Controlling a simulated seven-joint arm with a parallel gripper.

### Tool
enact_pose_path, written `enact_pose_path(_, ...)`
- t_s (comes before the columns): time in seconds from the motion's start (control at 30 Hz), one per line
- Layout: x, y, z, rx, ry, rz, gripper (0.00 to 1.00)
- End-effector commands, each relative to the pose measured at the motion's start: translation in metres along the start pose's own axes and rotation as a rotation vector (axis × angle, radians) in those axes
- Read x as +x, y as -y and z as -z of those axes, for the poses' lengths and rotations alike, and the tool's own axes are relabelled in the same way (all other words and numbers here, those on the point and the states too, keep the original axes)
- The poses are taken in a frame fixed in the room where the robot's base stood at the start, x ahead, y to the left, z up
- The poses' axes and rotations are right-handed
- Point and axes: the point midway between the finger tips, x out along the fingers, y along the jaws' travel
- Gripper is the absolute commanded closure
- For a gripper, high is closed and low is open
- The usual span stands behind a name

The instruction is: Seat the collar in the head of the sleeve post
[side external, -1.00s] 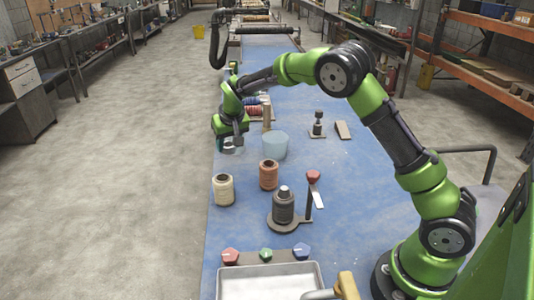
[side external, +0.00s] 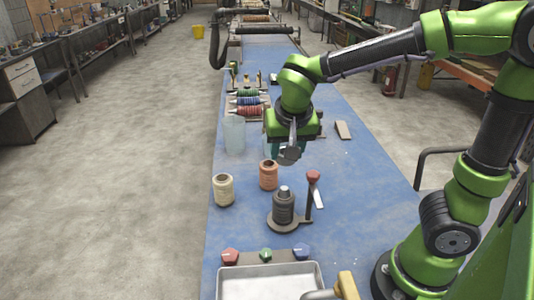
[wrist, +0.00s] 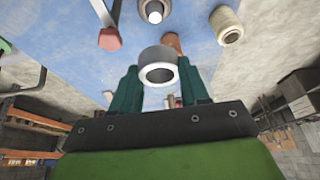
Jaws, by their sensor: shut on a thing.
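My gripper (wrist: 158,80) is shut on the collar (wrist: 158,62), a short grey ring with a pale rim and an open bore. In the side view the collar (side external: 289,155) hangs below my gripper, above the bench and behind the sleeve post. I take the sleeve post (side external: 283,207) to be the dark upright cylinder with a pale tip on a round dark base. In the wrist view the pale top of the sleeve post (wrist: 154,11) shows beyond the collar, at the picture's top edge. Collar and post are apart.
A red-topped lever (side external: 313,177) stands right of the post. An orange-brown spool (side external: 268,175) and a cream spool (side external: 223,189) stand left of it. A translucent cup (side external: 234,135) is farther back. A metal tray (side external: 270,285) lies in front.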

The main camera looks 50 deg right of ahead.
Motion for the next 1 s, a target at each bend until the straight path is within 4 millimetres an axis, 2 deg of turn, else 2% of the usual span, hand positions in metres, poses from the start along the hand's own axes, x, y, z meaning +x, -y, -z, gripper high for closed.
enact_pose_path(0.3,0.047,0.0,-0.02,0.025,0.003,-0.015,0.9)
enact_pose_path(0.47,0.061,0.0,-0.025,0.027,0.001,-0.013,0.9)
enact_pose_path(0.67,0.086,0.0,-0.036,0.025,0.002,-0.014,0.9)
enact_pose_path(1.0,0.091,0.001,-0.037,0.028,0.0,-0.01,0.9)
